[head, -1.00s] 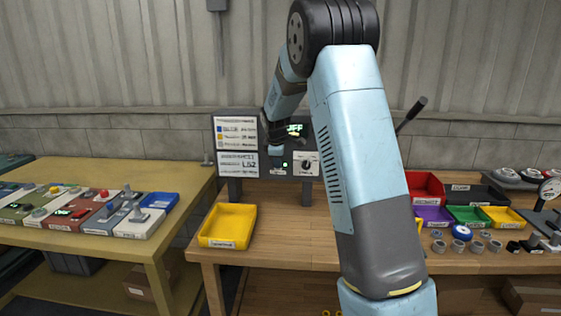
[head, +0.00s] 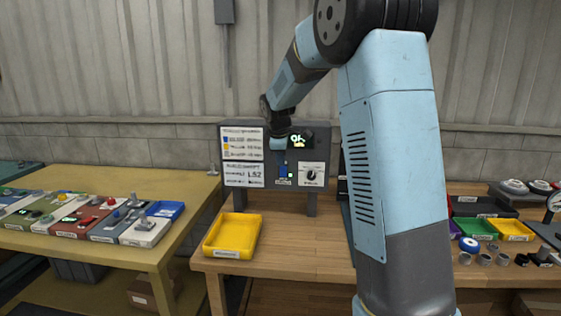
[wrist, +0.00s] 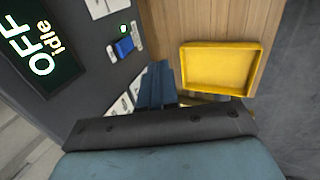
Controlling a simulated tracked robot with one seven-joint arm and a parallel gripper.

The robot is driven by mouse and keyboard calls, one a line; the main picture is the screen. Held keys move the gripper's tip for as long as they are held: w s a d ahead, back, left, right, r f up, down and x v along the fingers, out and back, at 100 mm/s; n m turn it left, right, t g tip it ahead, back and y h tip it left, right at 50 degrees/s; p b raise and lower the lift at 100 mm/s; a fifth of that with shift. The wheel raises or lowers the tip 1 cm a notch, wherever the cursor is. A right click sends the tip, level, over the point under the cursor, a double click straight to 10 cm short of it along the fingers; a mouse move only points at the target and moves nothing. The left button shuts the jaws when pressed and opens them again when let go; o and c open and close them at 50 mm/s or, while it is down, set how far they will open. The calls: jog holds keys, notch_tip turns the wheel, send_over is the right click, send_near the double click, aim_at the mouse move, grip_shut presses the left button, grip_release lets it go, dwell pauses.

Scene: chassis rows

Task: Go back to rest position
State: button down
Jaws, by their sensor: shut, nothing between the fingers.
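My gripper (wrist: 155,72) is shut and empty; its bluish fingers lie together in the wrist view. In the head view the end of my arm (head: 279,143) hangs in front of the dark control panel (head: 231,196). Whether it touches the panel cannot be told. The panel's display (wrist: 42,42) reads OFF and idle in the wrist view. A blue switch (wrist: 123,46) with a green light sits beside the fingers in that view. My arm rises high on the right, bends at the top and reaches down left to the panel.
A yellow tray (head: 207,247) stands on the wooden bench (head: 285,262), left of my arm. A side table (head: 105,255) at left holds several coloured devices. Small bins and grey parts stand at right, partly hidden by my arm.

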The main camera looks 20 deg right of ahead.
jog(key=s+r+m, duration=0.3)
jog(key=s, duration=0.7)
jog(key=s+r+m+t+y, duration=0.1)
jog(key=s+r+m, duration=0.25)
jog(key=s, duration=0.65)
jog(key=s+r+m, duration=0.2)
jog(key=s+m, duration=0.1)
jog(key=s, duration=0.8)
jog(key=s+a+f+m, duration=0.1)
jog(key=s+f+m, duration=0.2)
jog(key=s, duration=0.8)
jog(key=shift+a+m+y, duration=0.4)
jog(key=shift+m, duration=0.15)
